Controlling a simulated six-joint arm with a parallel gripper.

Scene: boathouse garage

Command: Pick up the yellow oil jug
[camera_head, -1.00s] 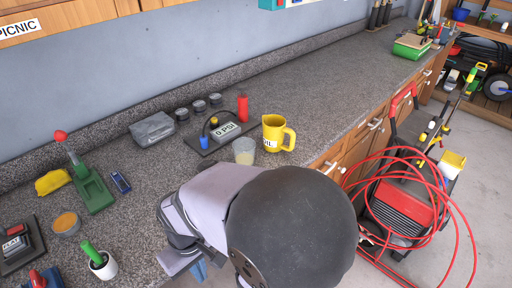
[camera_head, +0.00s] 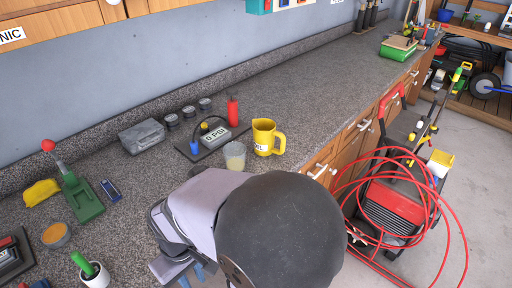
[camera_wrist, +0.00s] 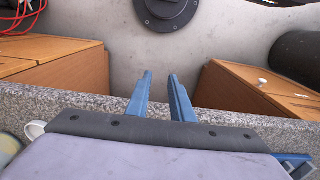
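The yellow oil jug (camera_head: 264,138) stands upright on the speckled grey counter, its handle toward the right, in the head view. A clear cup (camera_head: 235,155) with pale contents stands just in front and left of it. My gripper (camera_head: 191,276) is near the bottom of the head view, well in front of and left of the jug, apart from it. In the wrist view its blue fingers (camera_wrist: 162,90) are spaced apart with nothing between them, pointing past the counter edge above the floor. I cannot make out the jug in the wrist view.
A green press (camera_head: 80,196) is at the left. The counter (camera_head: 310,95) right of and behind the jug is clear. A red pressure washer (camera_head: 390,210) stands on the floor.

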